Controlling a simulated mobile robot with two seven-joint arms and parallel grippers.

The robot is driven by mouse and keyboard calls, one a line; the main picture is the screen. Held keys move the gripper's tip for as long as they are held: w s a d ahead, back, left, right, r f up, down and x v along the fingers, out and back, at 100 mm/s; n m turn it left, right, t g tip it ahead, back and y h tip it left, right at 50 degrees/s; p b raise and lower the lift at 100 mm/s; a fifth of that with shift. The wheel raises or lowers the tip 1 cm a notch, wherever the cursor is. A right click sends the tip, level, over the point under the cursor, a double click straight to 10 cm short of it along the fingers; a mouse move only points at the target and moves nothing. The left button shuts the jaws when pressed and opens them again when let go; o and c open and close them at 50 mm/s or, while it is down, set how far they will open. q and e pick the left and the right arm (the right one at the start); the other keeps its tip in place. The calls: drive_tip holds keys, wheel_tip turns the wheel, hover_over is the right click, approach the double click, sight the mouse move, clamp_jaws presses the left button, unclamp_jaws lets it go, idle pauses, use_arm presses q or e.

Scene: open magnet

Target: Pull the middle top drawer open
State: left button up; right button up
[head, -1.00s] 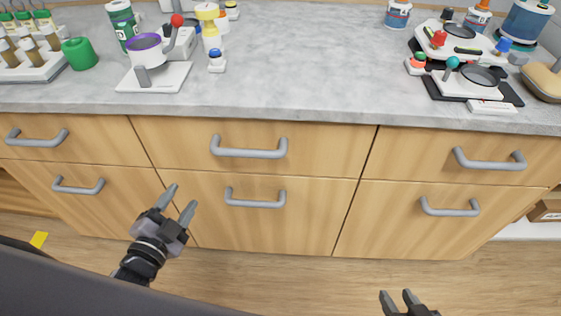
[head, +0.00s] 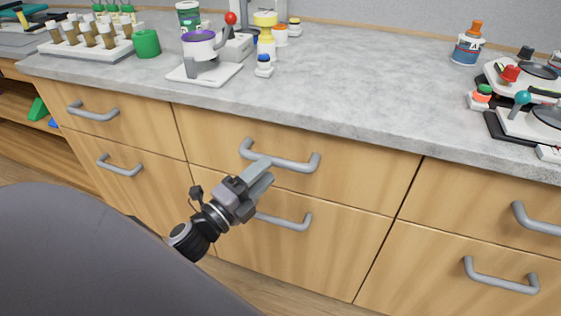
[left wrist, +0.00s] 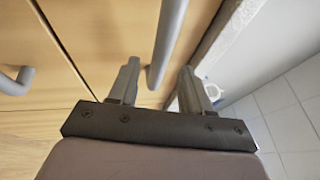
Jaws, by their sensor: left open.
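The middle top drawer (head: 355,185) has a light wood front and sits flush and shut under the counter. Its grey bar handle (head: 297,165) runs across the front. My left gripper (head: 264,169) is open, with its fingertips at the left half of this handle. In the left wrist view the handle (left wrist: 167,38) shows between the two open fingers (left wrist: 159,70), and no clear contact can be seen. In the head view the fingers hide a small part of the bar. My right gripper is out of view.
The middle lower drawer's handle (head: 290,221) is just below my left gripper, partly hidden by it. The grey counter (head: 350,100) overhangs above, with lab items along its back and sides. Other drawers with similar handles (head: 500,279) flank the middle ones.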

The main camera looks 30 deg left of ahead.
sight(277, 161)
use_arm(q)
drive_tip(key=shift+x, duration=2.4)
clamp_jaws()
